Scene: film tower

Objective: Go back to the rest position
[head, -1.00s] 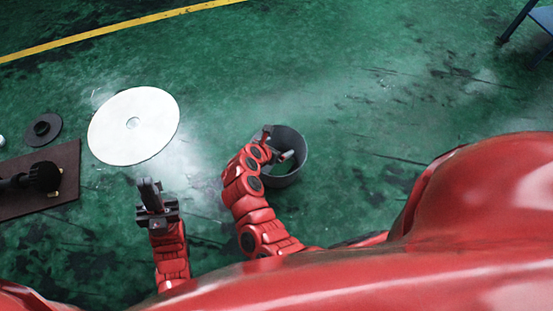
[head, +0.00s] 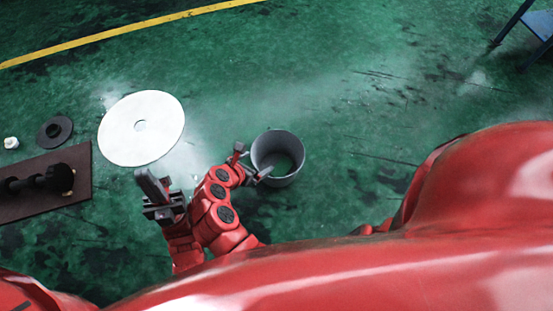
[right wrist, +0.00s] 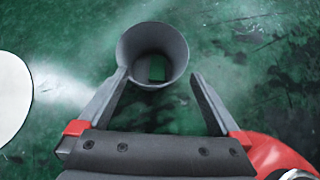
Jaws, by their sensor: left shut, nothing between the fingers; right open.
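My left gripper (head: 148,178) is at the left of the head view, below the white disc, with its fingers shut and nothing in them. My right gripper (head: 251,163) is just left of the grey round bin (head: 296,172), with its fingers spread and empty. In the right wrist view, the open fingers of my right gripper (right wrist: 158,80) point toward the grey bin (right wrist: 128,52), with the bin's mouth in front of them. I cannot tell whether the fingertips touch the bin. Something green shows at the bin's bottom; I cannot tell what it is.
A large white disc (head: 160,135) lies on the green floor. Left of it are a small black disc (head: 62,128), a white piece (head: 11,143) and a brown board (head: 75,159) with a black part (head: 40,180). A blue stand (head: 541,25) is top right. The floor between is clear.

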